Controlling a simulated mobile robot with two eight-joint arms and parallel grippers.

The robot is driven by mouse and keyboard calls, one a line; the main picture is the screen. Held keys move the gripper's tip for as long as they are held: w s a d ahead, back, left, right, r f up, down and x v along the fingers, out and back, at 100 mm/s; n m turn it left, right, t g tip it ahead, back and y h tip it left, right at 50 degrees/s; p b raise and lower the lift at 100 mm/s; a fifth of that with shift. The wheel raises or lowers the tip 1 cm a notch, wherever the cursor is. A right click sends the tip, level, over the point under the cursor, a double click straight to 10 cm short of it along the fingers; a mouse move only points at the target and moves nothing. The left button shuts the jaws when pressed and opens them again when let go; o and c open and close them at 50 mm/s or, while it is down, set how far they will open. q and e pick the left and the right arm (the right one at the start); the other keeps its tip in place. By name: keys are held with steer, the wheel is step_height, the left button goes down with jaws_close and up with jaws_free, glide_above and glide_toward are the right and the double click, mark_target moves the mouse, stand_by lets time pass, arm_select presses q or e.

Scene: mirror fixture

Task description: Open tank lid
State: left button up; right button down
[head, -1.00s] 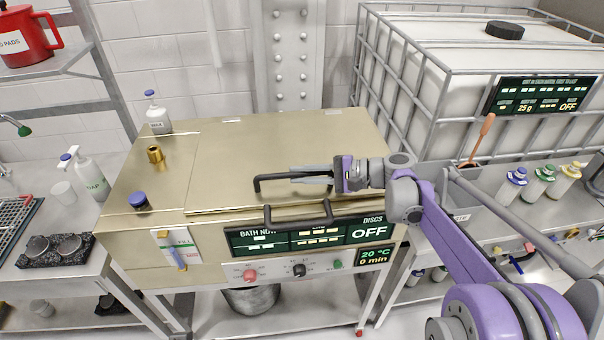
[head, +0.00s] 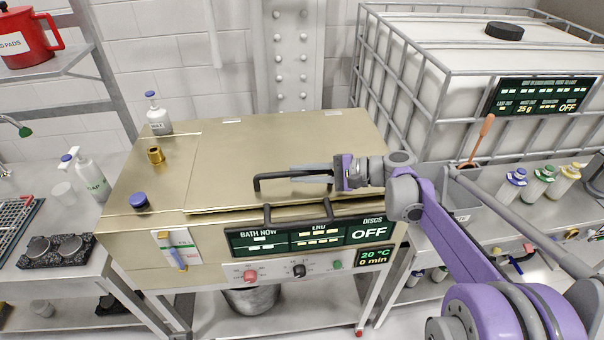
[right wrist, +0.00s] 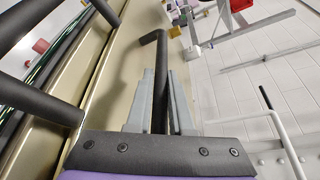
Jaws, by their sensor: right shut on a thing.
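The tank (head: 120,231) is a gold box with a flat gold lid (head: 275,138) on top, which looks nearly level. A thin dark gap seems to run along the lid's front edge. A black bar handle (head: 257,183) sits near the front of the lid. My right gripper (head: 318,175) is shut on this handle from the right. In the right wrist view the grey fingers (right wrist: 160,100) lie on both sides of the handle (right wrist: 160,55), and its bent end sticks out beyond them. My left gripper is not in view.
A second black handle (head: 300,218) stands on the front, above the display panel (head: 310,235). Blue knob (head: 138,200), brass fitting (head: 156,155) and a white bottle (head: 158,118) are on the tank's left top. A caged white container (head: 430,80) stands behind right.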

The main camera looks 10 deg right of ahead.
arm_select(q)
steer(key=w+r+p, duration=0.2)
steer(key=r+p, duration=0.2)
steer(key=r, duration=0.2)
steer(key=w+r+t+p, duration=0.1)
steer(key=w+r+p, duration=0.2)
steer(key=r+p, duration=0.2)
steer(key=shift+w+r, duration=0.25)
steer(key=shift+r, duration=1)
arm_select(e)
steer(key=w+r+m, duration=0.1)
steer(key=w+r, duration=0.2)
steer(key=r, duration=0.3)
steer(key=w+r+m+g, duration=0.1)
steer(key=w+r, duration=0.2)
steer(key=r, duration=0.3)
steer(key=w+r+m+g+h, duration=0.1)
steer(key=w+r+m, duration=0.1)
steer(key=r, duration=0.4)
steer(key=shift+w, duration=0.45)
steer(key=shift+f, duration=0.1)
steer(key=c, duration=0.8)
jaws_free()
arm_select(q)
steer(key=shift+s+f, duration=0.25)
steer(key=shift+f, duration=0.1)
arm_select(e)
steer(key=v, duration=1)
steer(key=shift+d, duration=0.4)
